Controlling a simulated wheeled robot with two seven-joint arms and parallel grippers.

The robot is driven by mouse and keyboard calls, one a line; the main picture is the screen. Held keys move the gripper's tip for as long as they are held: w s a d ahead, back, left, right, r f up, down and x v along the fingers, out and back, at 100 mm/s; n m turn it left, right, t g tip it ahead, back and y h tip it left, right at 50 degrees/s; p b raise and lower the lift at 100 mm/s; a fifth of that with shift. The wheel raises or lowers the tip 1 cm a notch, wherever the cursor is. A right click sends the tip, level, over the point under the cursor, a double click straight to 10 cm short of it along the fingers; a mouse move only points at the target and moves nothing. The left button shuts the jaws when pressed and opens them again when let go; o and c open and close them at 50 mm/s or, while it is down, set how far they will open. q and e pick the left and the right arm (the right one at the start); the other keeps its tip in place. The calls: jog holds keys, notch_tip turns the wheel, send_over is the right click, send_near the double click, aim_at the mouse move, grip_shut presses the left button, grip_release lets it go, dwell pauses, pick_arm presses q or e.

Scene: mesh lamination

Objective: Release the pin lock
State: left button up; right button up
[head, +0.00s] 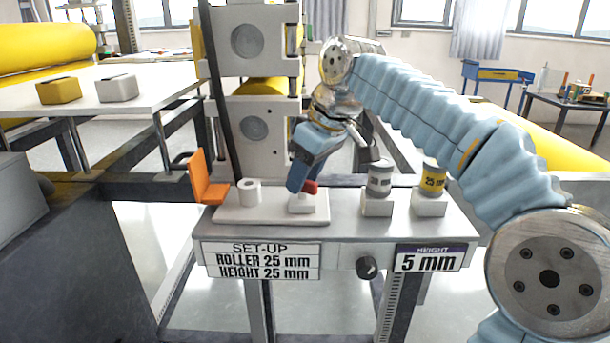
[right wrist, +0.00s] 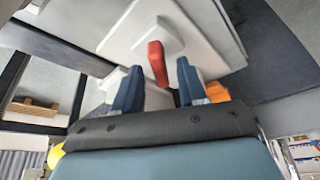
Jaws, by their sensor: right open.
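The red pin lock (head: 311,187) sits on a small white block (head: 306,206) on a pale plate on the machine's grey shelf. In the right wrist view the red piece (right wrist: 157,60) lies in the gap between my open fingertips. My right gripper (head: 298,188) comes down from above and hides part of the pin lock in the head view. In the right wrist view its two blue fingers (right wrist: 159,72) stand on either side of the red piece. My left gripper is not in view.
A white ring (head: 249,192) and an orange bracket (head: 204,180) stand left of the pin lock. A grey-banded roller (head: 380,178) and a yellow 25 mm roller (head: 433,180) stand right. A black knob (head: 366,267) and a "5 mm" display (head: 430,262) are on the front.

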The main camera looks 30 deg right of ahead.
jog(key=shift+c, duration=0.3)
grip_shut()
jog(key=shift+n, duration=0.3)
jog(key=n+p, duration=0.1)
jog(key=n, duration=0.1)
jog(key=n+g+y+p, duration=0.1)
jog(key=n, duration=0.1)
jog(key=shift+w+r+y, duration=0.1)
jog(key=shift+r+y, duration=0.05)
jog(key=shift+y, duration=0.15)
jog(key=shift+d+n+g+y+p, duration=0.1)
jog(key=shift+n+g+y+p, duration=0.3)
jog(key=shift+n, duration=0.7)
jog(key=shift+o, duration=0.3)
grip_release()
